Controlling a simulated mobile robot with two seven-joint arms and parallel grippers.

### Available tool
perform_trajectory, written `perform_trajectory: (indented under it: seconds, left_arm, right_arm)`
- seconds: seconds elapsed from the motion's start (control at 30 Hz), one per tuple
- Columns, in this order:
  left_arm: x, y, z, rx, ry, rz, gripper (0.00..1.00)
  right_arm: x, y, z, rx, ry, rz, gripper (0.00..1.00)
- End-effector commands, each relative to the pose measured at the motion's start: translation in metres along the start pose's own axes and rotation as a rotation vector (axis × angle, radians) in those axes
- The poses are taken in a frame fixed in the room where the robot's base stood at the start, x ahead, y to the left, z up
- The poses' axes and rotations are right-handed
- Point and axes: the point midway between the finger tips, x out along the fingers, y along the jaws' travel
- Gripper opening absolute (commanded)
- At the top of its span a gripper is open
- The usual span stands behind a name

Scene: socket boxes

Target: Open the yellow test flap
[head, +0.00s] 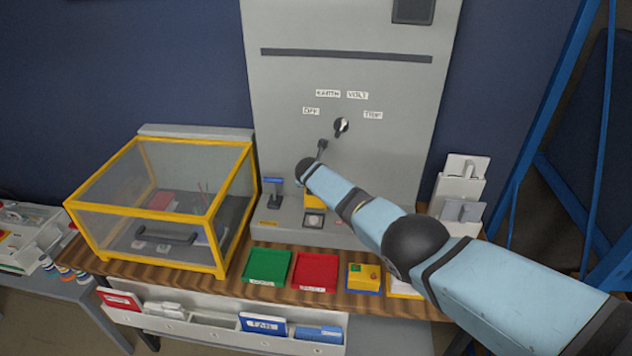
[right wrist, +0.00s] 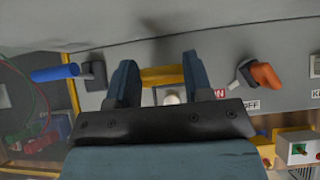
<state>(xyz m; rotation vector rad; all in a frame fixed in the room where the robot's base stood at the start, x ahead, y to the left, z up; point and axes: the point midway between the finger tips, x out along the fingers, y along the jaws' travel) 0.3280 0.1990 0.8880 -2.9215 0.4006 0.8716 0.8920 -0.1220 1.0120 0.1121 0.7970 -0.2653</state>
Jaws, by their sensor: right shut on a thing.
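The yellow flap (head: 314,201) sits on the grey test unit's lower ledge, partly covered by my right arm in the head view. In the right wrist view, the yellow flap (right wrist: 163,77) spans between the two fingers of my right gripper (right wrist: 161,72). The fingers are closed on its sides. A pale round part shows just below the flap there. How far the flap is tilted is hard to tell. My left gripper is not in view.
A blue-handled lever (head: 273,190) stands left of the flap; an orange-handled lever (right wrist: 262,76) is to its right. A yellow-framed clear box (head: 150,205) stands at left. Green (head: 267,267) and red (head: 315,271) trays lie in front.

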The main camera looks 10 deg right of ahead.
Motion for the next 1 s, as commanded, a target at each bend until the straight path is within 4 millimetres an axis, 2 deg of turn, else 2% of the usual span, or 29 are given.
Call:
perform_trajectory:
  seconds: [0.03, 0.67, 0.7, 0.77, 0.8, 1.0]
  left_arm:
    - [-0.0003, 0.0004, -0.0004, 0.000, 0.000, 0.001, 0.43]
    - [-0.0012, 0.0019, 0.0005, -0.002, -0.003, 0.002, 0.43]
    - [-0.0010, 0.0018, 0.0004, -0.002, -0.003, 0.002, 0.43]
    - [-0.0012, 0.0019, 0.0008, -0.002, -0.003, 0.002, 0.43]
    - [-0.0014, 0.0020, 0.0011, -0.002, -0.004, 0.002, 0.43]
    - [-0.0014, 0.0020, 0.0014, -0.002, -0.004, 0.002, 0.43]
  right_arm:
    - [-0.0015, -0.0003, 0.0057, 0.000, -0.001, 0.001, 0.04]
    - [-0.0011, 0.0000, 0.0053, 0.001, 0.019, 0.003, 0.04]
    - [-0.0011, 0.0000, 0.0053, 0.001, 0.019, 0.003, 0.53]
    - [-0.0009, -0.0001, 0.0049, 0.001, 0.020, 0.002, 0.67]
    - [-0.0007, -0.0002, 0.0042, 0.001, 0.021, 0.002, 0.72]
    - [-0.0001, -0.0001, 0.0020, 0.001, 0.024, 0.001, 0.72]
